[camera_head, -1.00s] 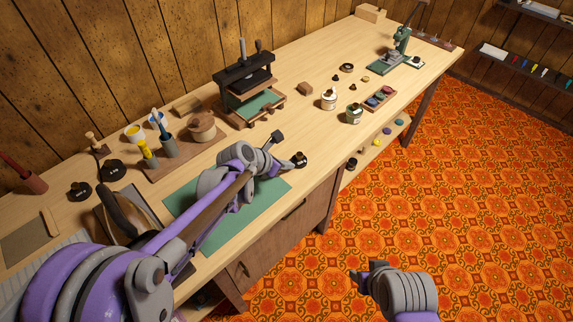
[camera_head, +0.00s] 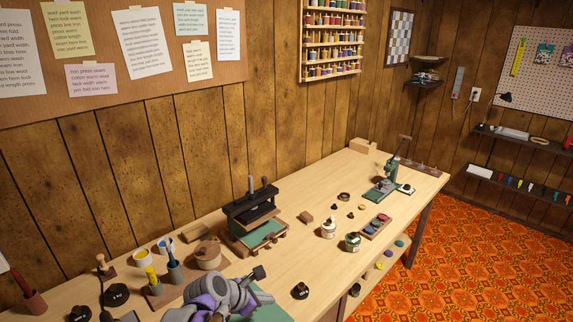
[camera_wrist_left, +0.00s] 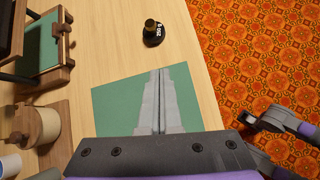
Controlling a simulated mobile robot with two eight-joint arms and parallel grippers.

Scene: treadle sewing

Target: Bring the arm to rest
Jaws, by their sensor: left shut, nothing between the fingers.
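My left gripper (camera_head: 259,273) shows at the bottom of the head view, above the workbench (camera_head: 325,265). In the left wrist view its two fingers (camera_wrist_left: 161,75) lie side by side, shut and empty, over a green mat (camera_wrist_left: 115,103). A black weight with a brass knob (camera_wrist_left: 152,36) stands on the wood beyond the fingertips, apart from them. It also shows in the head view (camera_head: 300,291). My right gripper (camera_wrist_left: 252,124) shows at the right of the left wrist view, over the floor; its jaws are too small to read.
A press with a green bed (camera_head: 255,222), a round wooden pot (camera_head: 208,256) and several brush pots stand left and behind the gripper. Small jars (camera_head: 352,241) and a green hand press (camera_head: 383,184) stand further along. Orange patterned floor (camera_head: 440,265) lies beyond the bench edge.

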